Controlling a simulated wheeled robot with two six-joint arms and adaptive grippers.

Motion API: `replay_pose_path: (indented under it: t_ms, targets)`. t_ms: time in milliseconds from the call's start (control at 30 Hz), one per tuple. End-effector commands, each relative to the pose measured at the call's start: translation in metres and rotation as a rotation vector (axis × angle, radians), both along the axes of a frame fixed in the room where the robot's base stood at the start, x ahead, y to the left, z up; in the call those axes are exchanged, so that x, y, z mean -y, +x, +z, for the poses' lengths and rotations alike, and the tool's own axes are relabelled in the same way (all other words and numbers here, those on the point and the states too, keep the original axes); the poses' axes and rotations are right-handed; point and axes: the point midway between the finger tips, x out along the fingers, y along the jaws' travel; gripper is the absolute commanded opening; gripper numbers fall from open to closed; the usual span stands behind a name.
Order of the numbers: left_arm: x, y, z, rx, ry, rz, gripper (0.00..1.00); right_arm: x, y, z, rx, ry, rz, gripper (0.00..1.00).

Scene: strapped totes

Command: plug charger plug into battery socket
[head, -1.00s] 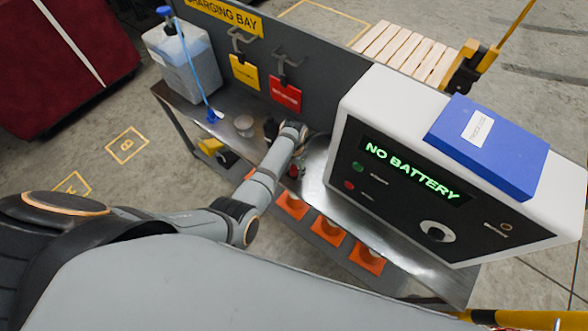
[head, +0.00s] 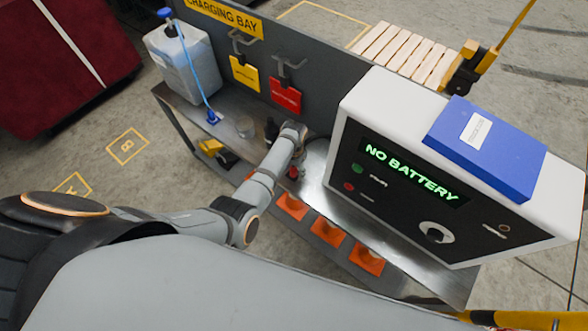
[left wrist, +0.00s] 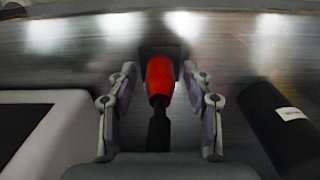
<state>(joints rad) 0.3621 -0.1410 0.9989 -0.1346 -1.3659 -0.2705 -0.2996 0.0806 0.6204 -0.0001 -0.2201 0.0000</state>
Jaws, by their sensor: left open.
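The charger plug, a red body with a black tail (left wrist: 160,82), stands upright-looking at a dark block in the left wrist view. A small red part at the bench in the head view (head: 293,172) appears to be the same plug. My left gripper (left wrist: 160,88) is open, with one finger on each side of the plug; I cannot tell whether they touch it. In the head view the arm hides the fingers. I cannot make out a battery or its socket. My right gripper is not in view.
The white charger (head: 400,110) reads "NO BATTERY" and carries a blue box (head: 500,165). A black cylinder (left wrist: 285,125) stands right of the fingers in the left wrist view. A jug (head: 185,65) stands at the bench's left end. Orange cones (head: 328,232) sit on the shelf below.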

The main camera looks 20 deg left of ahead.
Motion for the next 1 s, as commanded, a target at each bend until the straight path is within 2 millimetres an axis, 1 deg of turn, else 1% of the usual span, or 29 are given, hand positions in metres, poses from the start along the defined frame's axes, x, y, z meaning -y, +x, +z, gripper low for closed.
replay_pose_path:
  t_ms: [333, 533, 567, 900, 933, 1000]
  targets:
    - [0.0000, -0.0004, 0.0009, -0.002, 0.001, 0.000, 0.51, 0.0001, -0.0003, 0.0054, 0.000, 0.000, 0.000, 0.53]
    - [0.0000, -0.0001, 0.0000, 0.000, 0.000, 0.000, 0.51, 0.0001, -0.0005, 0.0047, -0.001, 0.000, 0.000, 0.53]
    - [0.0000, -0.0001, 0.0000, 0.000, 0.000, 0.000, 0.50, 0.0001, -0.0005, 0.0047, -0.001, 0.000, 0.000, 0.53]
    - [0.0000, -0.0001, 0.0000, 0.000, 0.000, 0.000, 0.03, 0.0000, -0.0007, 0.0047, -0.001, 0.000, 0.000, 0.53]
    - [0.0000, -0.0001, 0.0000, 0.000, 0.000, 0.000, 0.00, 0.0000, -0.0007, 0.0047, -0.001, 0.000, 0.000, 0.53]
    - [0.0000, -0.0001, 0.0000, 0.000, 0.000, 0.000, 0.00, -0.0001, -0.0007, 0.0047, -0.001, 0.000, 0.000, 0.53]
